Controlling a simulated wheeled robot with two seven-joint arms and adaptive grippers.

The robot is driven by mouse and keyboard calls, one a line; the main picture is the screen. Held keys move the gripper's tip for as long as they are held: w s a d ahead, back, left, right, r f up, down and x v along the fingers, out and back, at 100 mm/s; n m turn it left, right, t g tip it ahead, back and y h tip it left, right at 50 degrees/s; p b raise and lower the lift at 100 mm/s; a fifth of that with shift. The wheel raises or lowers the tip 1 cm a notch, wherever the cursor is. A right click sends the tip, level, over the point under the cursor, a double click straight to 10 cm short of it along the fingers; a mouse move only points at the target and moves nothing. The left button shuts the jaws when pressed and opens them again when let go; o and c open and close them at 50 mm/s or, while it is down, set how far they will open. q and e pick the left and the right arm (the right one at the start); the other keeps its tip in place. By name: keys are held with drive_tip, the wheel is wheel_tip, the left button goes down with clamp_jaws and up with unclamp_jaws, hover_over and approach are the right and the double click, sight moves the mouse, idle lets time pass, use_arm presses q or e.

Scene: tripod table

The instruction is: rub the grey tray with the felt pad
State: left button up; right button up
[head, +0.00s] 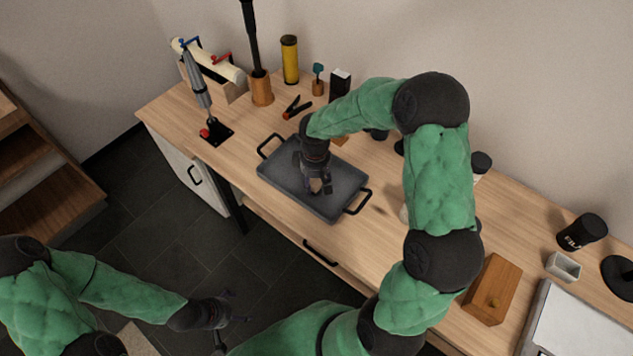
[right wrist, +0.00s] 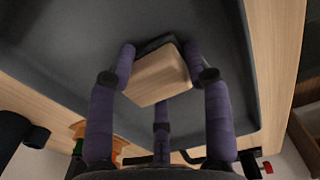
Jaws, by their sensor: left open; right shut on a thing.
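The grey tray (head: 342,205) with two black handles lies on the wooden table. My right gripper (head: 319,188) is over the middle of the tray, pointing down. In the right wrist view, my right gripper (right wrist: 163,75) is shut on the felt pad (right wrist: 160,78), a wooden block with a dark layer on its far side. The dark layer is at or very close to the tray floor (right wrist: 75,55); I cannot tell if it touches. The pad is mostly hidden in the head view. My left gripper (head: 228,312) is open and empty, off the table at the lower left.
A stand with a grey tool (head: 197,85) is left of the tray, and an orange-black clamp (head: 296,107) lies behind it. A yellow cylinder (head: 290,60) stands at the back. A wooden box (head: 491,290) is at the right. Bare tabletop lies just right of the tray.

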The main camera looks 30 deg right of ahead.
drive_tip(key=shift+w+a, duration=0.25)
drive_tip(key=shift+w, duration=0.3)
wheel_tip(320, 180, up, 4)
drive_tip(key=p, duration=0.2)
drive_tip(key=shift+r+p, duration=0.15)
drive_tip(key=shift+p, duration=0.25)
drive_tip(key=shift+w+r+p, duration=0.15)
drive_tip(key=shift+r+p, duration=0.35)
drive_tip(key=shift+r, duration=0.15)
drive_tip(key=shift+r+p, duration=0.95)
drive_tip(key=shift+r, duration=0.35)
